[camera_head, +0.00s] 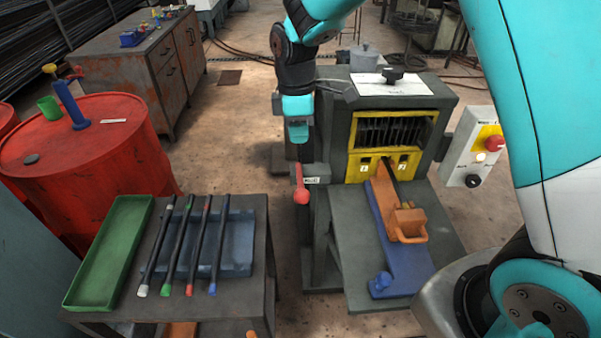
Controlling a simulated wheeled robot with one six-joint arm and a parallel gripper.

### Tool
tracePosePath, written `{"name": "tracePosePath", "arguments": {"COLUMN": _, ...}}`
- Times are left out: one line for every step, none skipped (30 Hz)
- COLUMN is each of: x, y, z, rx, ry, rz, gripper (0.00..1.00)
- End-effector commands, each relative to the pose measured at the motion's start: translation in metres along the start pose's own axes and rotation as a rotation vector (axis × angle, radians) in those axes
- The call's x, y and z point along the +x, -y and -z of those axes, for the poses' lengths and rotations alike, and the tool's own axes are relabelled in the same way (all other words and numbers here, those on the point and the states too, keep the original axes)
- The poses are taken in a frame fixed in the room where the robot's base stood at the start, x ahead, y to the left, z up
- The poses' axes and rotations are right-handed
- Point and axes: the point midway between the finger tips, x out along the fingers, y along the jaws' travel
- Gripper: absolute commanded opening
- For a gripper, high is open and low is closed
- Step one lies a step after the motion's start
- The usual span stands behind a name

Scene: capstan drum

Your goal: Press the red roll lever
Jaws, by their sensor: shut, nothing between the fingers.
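The red roll lever (301,190) hangs from a dark bracket on the left side of the dark grey machine (335,140), beside a small white label. Its knob points down. My gripper (298,136) is shut and empty. It is in front of the machine's left side, above the lever in the picture. A gap shows between my gripper and the lever, and I cannot tell their difference in depth.
A blue and orange fixture (403,245) sits on the machine's front shelf. A control box with a red button (493,144) is on the right. A table with several rods and a green tray (108,255) stands front left. Red drums (85,160) are further left.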

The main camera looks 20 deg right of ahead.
Motion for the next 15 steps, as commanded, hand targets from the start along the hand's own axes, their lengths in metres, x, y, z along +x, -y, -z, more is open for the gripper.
{"name": "tracePosePath", "arguments": {"x": 0.001, "y": 0.0, "z": 0.0, "rx": -0.001, "ry": 0.0, "rz": 0.0, "gripper": 0.0}}
{"name": "tracePosePath", "arguments": {"x": 0.001, "y": 0.0, "z": 0.0, "rx": 0.0, "ry": 0.0, "rz": 0.0, "gripper": 0.0}}
{"name": "tracePosePath", "arguments": {"x": 0.001, "y": 0.0, "z": 0.0, "rx": 0.0, "ry": 0.0, "rz": 0.0, "gripper": 0.0}}
{"name": "tracePosePath", "arguments": {"x": 0.001, "y": 0.0, "z": 0.0, "rx": 0.0, "ry": 0.0, "rz": 0.0, "gripper": 0.0}}
{"name": "tracePosePath", "arguments": {"x": 0.001, "y": 0.0, "z": 0.0, "rx": 0.0, "ry": 0.0, "rz": 0.0, "gripper": 0.0}}
{"name": "tracePosePath", "arguments": {"x": 0.001, "y": 0.001, "z": 0.0, "rx": 0.0, "ry": -0.001, "rz": 0.0, "gripper": 0.0}}
{"name": "tracePosePath", "arguments": {"x": 0.001, "y": 0.001, "z": 0.0, "rx": 0.0, "ry": -0.001, "rz": 0.0, "gripper": 0.0}}
{"name": "tracePosePath", "arguments": {"x": 0.002, "y": 0.001, "z": 0.0, "rx": 0.0, "ry": 0.0, "rz": 0.001, "gripper": 0.0}}
{"name": "tracePosePath", "arguments": {"x": 0.003, "y": 0.001, "z": 0.0, "rx": 0.0, "ry": 0.0, "rz": 0.001, "gripper": 0.0}}
{"name": "tracePosePath", "arguments": {"x": 0.005, "y": 0.001, "z": 0.0, "rx": 0.0, "ry": 0.0, "rz": 0.002, "gripper": 0.0}}
{"name": "tracePosePath", "arguments": {"x": 0.007, "y": 0.001, "z": 0.0, "rx": 0.0, "ry": 0.0, "rz": 0.002, "gripper": 0.0}}
{"name": "tracePosePath", "arguments": {"x": 0.011, "y": 0.001, "z": 0.0, "rx": 0.0, "ry": 0.001, "rz": 0.004, "gripper": 0.0}}
{"name": "tracePosePath", "arguments": {"x": 0.014, "y": 0.001, "z": 0.0, "rx": 0.0, "ry": 0.002, "rz": 0.005, "gripper": 0.0}}
{"name": "tracePosePath", "arguments": {"x": 0.019, "y": 0.001, "z": 0.0, "rx": 0.0, "ry": 0.001, "rz": 0.004, "gripper": 0.0}}
{"name": "tracePosePath", "arguments": {"x": 0.025, "y": 0.002, "z": 0.0, "rx": 0.0, "ry": 0.002, "rz": 0.006, "gripper": 0.0}}
